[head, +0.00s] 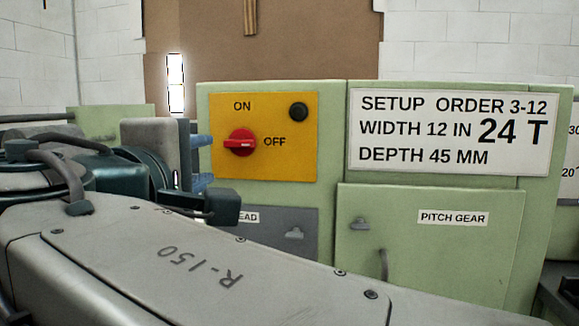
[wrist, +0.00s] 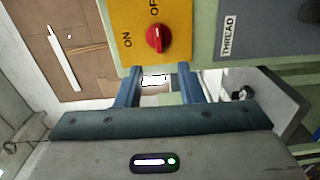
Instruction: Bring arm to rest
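My gripper (head: 204,161) is at the left of the head view, beside the left edge of the green machine cabinet (head: 450,200). In the wrist view its two blue fingers (wrist: 157,75) stand apart with nothing held between them. The yellow panel (head: 290,160) carries a red rotary switch (head: 240,142) with its handle lying level, in line with the OFF label. The switch also shows in the wrist view (wrist: 158,39), just beyond the fingertips and apart from them. My grey arm crosses the lower head view and hides the cabinet's lower left.
A black round button (head: 298,111) sits above OFF. A white setup sign (head: 455,131) and a PITCH GEAR door (head: 430,250) with a handle are to the right. A grey THREAD door (wrist: 275,30) is beside the panel. A bright vertical light (head: 175,83) shows behind my gripper.

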